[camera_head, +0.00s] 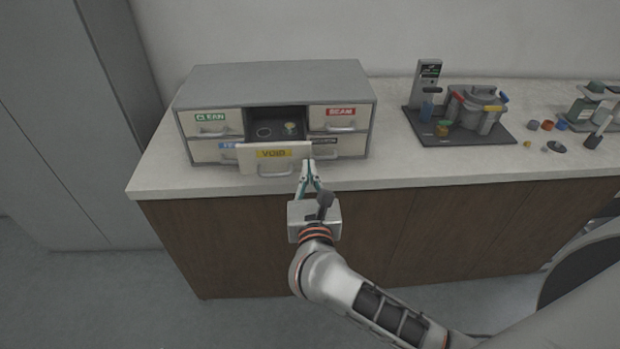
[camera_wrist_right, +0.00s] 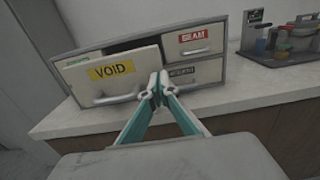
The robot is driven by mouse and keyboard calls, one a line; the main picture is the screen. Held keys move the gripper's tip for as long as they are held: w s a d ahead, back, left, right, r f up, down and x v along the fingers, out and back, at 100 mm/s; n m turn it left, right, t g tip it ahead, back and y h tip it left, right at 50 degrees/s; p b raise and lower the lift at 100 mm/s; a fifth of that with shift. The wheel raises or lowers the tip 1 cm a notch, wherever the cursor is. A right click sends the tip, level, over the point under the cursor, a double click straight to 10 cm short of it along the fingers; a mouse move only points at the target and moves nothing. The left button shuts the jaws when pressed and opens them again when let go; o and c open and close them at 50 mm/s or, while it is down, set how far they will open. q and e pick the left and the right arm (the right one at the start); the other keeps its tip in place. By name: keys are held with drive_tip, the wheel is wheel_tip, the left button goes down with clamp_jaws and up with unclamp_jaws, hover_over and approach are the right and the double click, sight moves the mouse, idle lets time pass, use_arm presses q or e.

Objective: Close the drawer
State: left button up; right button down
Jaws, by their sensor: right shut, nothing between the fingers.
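The drawer labelled VOID (camera_head: 246,160) is pulled out from the upper middle of the grey cabinet (camera_head: 270,80) on the counter. A ring shape and a small yellowish item lie inside it. In the right wrist view its front (camera_wrist_right: 84,76) stands out from the cabinet, with its handle low on the face. My right gripper (camera_head: 308,163) is shut and empty at the right edge of the drawer front. In the right wrist view the fingertips (camera_wrist_right: 158,82) overlap that edge; I cannot tell whether they touch it. My left gripper is not in view.
Other cabinet drawers, with CLEAN (camera_head: 211,117) and BEAM (camera_head: 340,112) labels, are shut. A dark mat (camera_head: 470,140) with a pot-like device stands to the right. Small coloured pieces (camera_head: 547,125) lie farther right. The counter between cabinet and mat is clear.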

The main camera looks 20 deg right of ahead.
drive_tip(key=shift+w+d, duration=0.1)
drive_tip(key=shift+w, duration=0.1)
drive_tip(key=b+x, duration=0.2)
drive_tip(key=x, duration=1)
drive_tip(key=shift+w+f+b, duration=0.1)
drive_tip(key=shift+w+b, duration=0.25)
